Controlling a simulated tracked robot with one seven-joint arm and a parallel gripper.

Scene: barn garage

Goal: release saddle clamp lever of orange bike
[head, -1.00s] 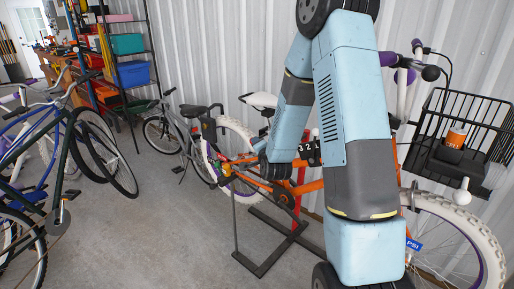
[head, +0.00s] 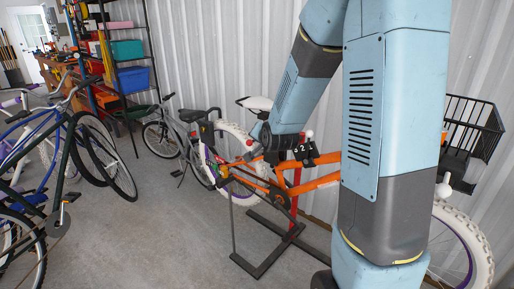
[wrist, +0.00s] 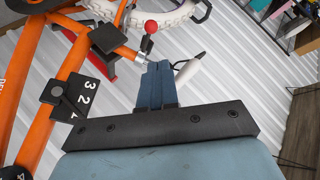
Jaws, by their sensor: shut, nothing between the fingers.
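The orange bike (head: 315,184) stands by the corrugated wall. In the head view its white saddle (head: 258,102) is partly behind my arm. In the wrist view a lever with a red ball knob (wrist: 151,28) and dark stem stands by the orange frame (wrist: 112,38), just beyond my fingertips. I cannot tell for sure that it is the saddle clamp lever. My gripper (wrist: 155,66) is shut and empty, its fingertips close to the lever's base; contact is unclear. A pale cylindrical part (wrist: 188,70) lies just right of the fingers.
A black number plate (wrist: 82,95) sits on the frame close to my gripper. A red and black stand (head: 262,262) holds the bike. A black basket (head: 474,125) is at the right. Other bikes (head: 60,170) stand left; the floor (head: 160,240) between is clear.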

